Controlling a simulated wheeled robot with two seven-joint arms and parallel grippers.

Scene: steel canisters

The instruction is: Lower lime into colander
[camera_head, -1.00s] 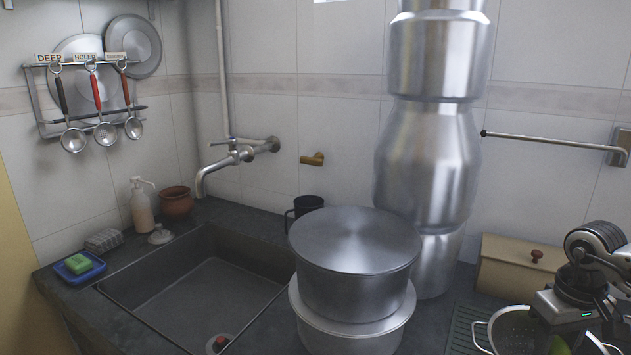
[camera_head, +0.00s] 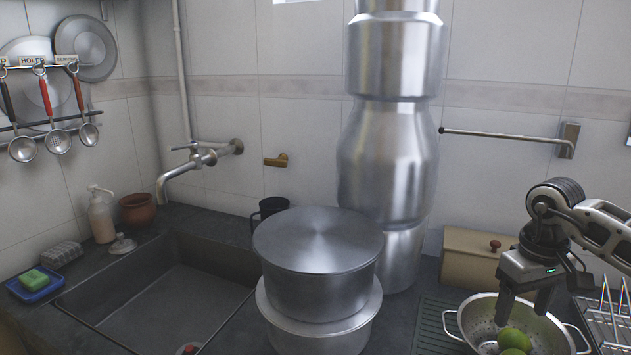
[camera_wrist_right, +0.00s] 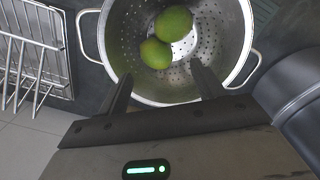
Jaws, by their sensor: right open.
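The steel colander (camera_head: 470,322) stands at the lower right of the head view, and its holed bowl (camera_wrist_right: 215,50) fills the top of the right wrist view. Two green limes lie together inside it in the wrist view: one farther lime (camera_wrist_right: 174,22) and one nearer lime (camera_wrist_right: 154,54). A lime (camera_head: 514,339) also shows in the head view, partly overlapping another at the frame's bottom edge. My right gripper (camera_head: 523,306) points down over the colander, its fingers apart and empty. In the wrist view its two fingertips (camera_wrist_right: 160,80) flank the limes' side of the bowl. My left gripper is out of view.
A wire rack (camera_head: 604,325) stands right of the colander. A tan box (camera_head: 470,262) is behind it. Stacked steel pots (camera_head: 318,265) and a tall canister stack (camera_head: 388,160) stand to the left, beside the sink (camera_head: 160,305). A wall rail (camera_head: 500,134) runs above.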

